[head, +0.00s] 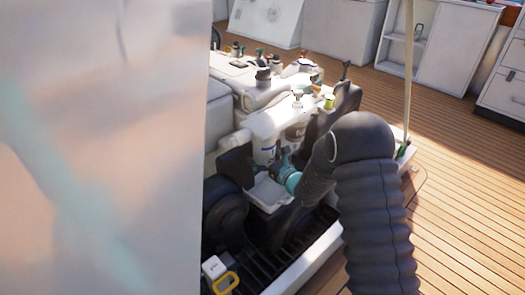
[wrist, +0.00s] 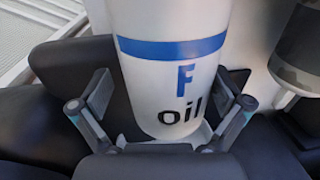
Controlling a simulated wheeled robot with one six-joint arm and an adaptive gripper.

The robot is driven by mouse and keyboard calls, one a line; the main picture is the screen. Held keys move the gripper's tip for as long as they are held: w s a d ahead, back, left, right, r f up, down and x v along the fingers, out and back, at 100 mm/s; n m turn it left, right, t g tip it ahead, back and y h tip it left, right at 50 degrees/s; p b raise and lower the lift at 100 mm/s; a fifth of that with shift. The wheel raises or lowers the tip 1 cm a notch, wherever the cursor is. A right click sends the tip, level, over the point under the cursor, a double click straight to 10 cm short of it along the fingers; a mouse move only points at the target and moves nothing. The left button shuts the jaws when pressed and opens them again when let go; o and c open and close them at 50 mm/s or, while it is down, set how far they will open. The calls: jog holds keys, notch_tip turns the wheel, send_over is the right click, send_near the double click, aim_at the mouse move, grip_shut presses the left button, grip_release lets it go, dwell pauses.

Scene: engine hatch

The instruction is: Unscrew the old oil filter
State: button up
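The oil filter (wrist: 165,75) is a white cylinder with a blue band and the words "F oil", standing between my gripper's fingers in the wrist view. My gripper (wrist: 165,105) is open, with one finger on each side of the filter's lower part. A gap shows at the left finger; the right finger is closer, and I cannot tell if it touches. In the head view, the filter (head: 263,150) hangs on the engine's near side, partly behind my gripper (head: 279,160). The filter's top is out of the wrist view.
A pale tray (head: 267,193) lies below the filter. A grey-and-white cylinder (head: 296,131) is close to its right. The engine (head: 262,93) with several caps rises behind. A yellow-handled item (head: 226,283) lies at the hatch's near edge. A pale panel (head: 100,150) blocks the left of the head view.

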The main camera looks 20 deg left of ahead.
jog(key=shift+w+d, duration=0.15)
jog(key=shift+d, duration=0.1)
jog(key=shift+w+d+n+g+y, duration=0.1)
jog(key=shift+d+n+g+y, duration=0.05)
jog(key=shift+n+g+y, duration=0.95)
jog(key=shift+n+g, duration=0.3)
jog(key=shift+g, duration=0.5)
jog(key=shift+g, duration=0.3)
jog(key=shift+n+g+y, duration=0.6)
jog(key=shift+n+g, duration=0.7)
jog(key=shift+g, duration=0.3)
jog(key=shift+c, duration=0.3)
jog(key=c, duration=1.5)
jog(key=shift+a+m+t, duration=0.2)
jog(key=shift+m+t, duration=0.4)
jog(key=shift+t, duration=0.3)
